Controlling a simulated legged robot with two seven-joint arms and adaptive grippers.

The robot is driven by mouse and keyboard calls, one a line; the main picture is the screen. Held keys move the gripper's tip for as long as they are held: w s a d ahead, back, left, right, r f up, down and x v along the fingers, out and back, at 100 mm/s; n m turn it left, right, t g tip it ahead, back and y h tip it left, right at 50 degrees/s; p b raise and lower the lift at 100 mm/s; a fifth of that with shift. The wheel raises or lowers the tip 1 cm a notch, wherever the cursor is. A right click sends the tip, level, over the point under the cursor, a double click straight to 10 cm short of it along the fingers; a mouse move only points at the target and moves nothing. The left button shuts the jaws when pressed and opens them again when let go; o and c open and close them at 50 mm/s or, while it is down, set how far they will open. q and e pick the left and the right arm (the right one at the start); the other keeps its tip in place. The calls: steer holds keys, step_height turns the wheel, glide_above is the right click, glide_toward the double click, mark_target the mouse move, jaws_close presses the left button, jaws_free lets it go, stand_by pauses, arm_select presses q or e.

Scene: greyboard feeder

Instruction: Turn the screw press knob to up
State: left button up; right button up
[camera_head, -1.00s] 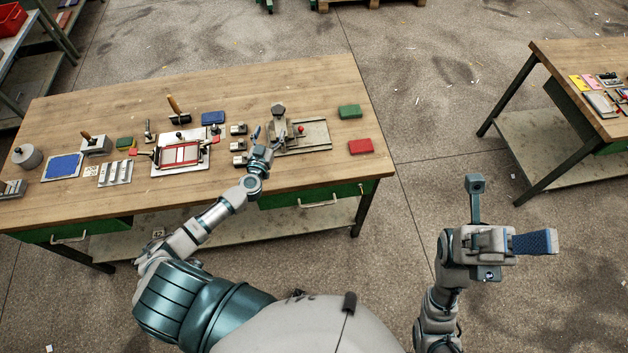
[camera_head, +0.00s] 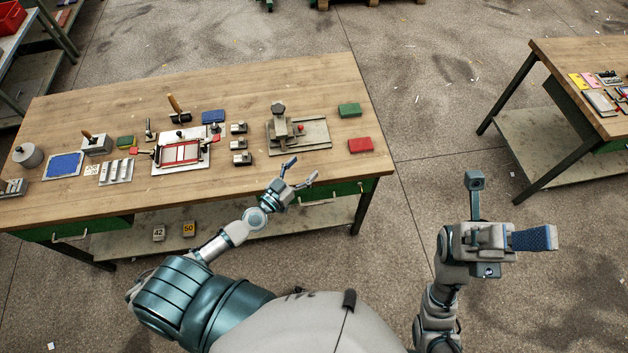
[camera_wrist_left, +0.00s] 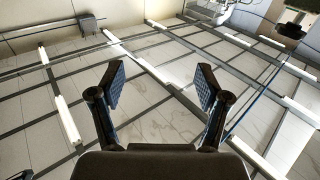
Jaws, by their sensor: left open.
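The screw press (camera_head: 279,130) is a grey upright device on a flat grey base plate, right of centre on the wooden table. A dark knob (camera_head: 278,107) sits on its top, and a small red ball shows at its side. How the knob is turned is too small to tell. My left gripper (camera_head: 302,168) is open and empty at the table's front edge, in front of the press and apart from it. In the left wrist view its spread fingers (camera_wrist_left: 160,83) have nothing between them. My right gripper (camera_head: 546,240) is far right, away from the table; its finger gap is hidden.
Left of the press are several small grey blocks (camera_head: 240,144) and a red-framed fixture (camera_head: 180,153). A green block (camera_head: 349,110) and a red block (camera_head: 361,145) lie to its right. The left wrist view shows ceiling beams and lamps.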

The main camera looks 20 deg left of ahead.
arm_select(q)
steer(key=shift+s+d+f+m+g+h, duration=0.1)
steer(key=shift+s+d+m+g+h, duration=0.3)
steer(key=shift+d, duration=0.4)
steer(key=shift+s+d+f+m+g+h, duration=0.1)
steer(key=shift+s+d+m+g+h, duration=0.15)
steer(key=shift+s+d+h, duration=0.4)
steer(key=shift+s+d+f+m+g+h, duration=0.1)
steer(key=shift+s+d+m+g+h, duration=0.2)
steer(key=shift+d, duration=0.65)
steer(key=shift+w, duration=0.1)
